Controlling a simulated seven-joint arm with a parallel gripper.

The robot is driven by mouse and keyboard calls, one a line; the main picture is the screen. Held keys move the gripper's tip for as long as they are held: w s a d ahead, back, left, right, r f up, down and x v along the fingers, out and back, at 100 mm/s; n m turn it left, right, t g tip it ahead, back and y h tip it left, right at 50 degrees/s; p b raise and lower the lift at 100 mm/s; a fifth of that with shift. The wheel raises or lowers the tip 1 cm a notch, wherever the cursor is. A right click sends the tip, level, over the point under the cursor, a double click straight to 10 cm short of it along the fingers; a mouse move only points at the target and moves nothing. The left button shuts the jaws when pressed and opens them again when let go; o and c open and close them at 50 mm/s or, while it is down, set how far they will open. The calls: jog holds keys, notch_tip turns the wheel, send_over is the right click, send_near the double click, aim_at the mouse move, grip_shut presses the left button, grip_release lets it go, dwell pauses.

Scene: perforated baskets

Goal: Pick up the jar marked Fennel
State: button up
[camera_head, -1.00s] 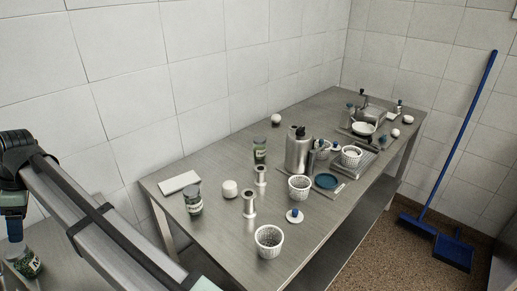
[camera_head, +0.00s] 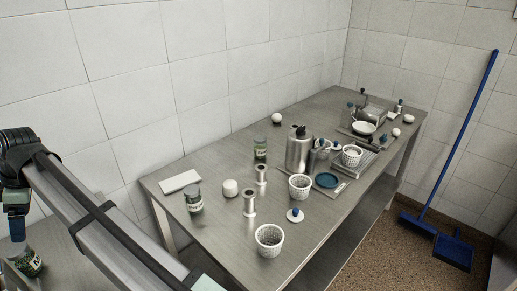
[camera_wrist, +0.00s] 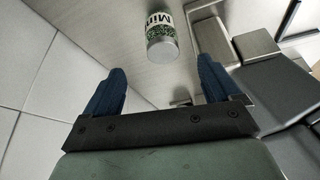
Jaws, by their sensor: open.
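My gripper (camera_wrist: 160,66) is open and empty, with its two blue fingers spread apart in the wrist view. Ahead of the fingertips is a jar (camera_wrist: 159,36) with a grey lid and a green-and-white label whose visible letters read like "Min". In the head view a jar (camera_head: 29,263) with a partly visible label is at the bottom left, beneath my gripper's blue end (camera_head: 16,226). On the metal table stand a dark-lidded jar (camera_head: 194,200) at the front left and a greenish jar (camera_head: 260,149) farther back. I cannot read "Fennel" on any jar.
The metal table (camera_head: 330,220) carries a white slab (camera_head: 180,181), white perforated baskets (camera_head: 269,240), metal spool-shaped pieces (camera_head: 249,203), a steel pump bottle (camera_head: 298,152) and a blue-topped round piece (camera_head: 326,180). A blue broom (camera_head: 459,145) leans against the wall at right.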

jog(key=w+d+m+t, duration=0.1)
jog(key=w+d, duration=0.4)
jog(key=w, duration=0.2)
jog(key=w+d+m, duration=0.1)
jog(key=w+d, duration=0.3)
jog(key=w, duration=0.4)
jog(key=m+t+h, duration=0.2)
jog(key=m+h, duration=0.1)
jog(key=m, duration=0.1)
send_over(259, 138)
jog(key=a, duration=0.2)
jog(key=shift+w+d+f, duration=0.15)
jog(key=shift+w+f, duration=0.05)
jog(key=shift+w, duration=0.25)
jog(key=n, duration=0.1)
jog(key=d+n, duration=0.1)
jog(key=n, duration=0.3)
jog(key=shift+s+d+h, duration=0.25)
jog(key=shift+s+h, duration=0.05)
jog(key=shift+h, duration=0.1)
notch_tip(259, 138, down, 9)
jog(key=shift+r, duration=0.2)
jog(key=shift+d+f, duration=0.15)
jog(key=shift+f, duration=1.15)
jog(key=shift+d+f, duration=0.15)
jog(key=shift+f, duration=1.15)
jog(key=c, duration=1.2)
jog(key=shift+c, duration=0.2)
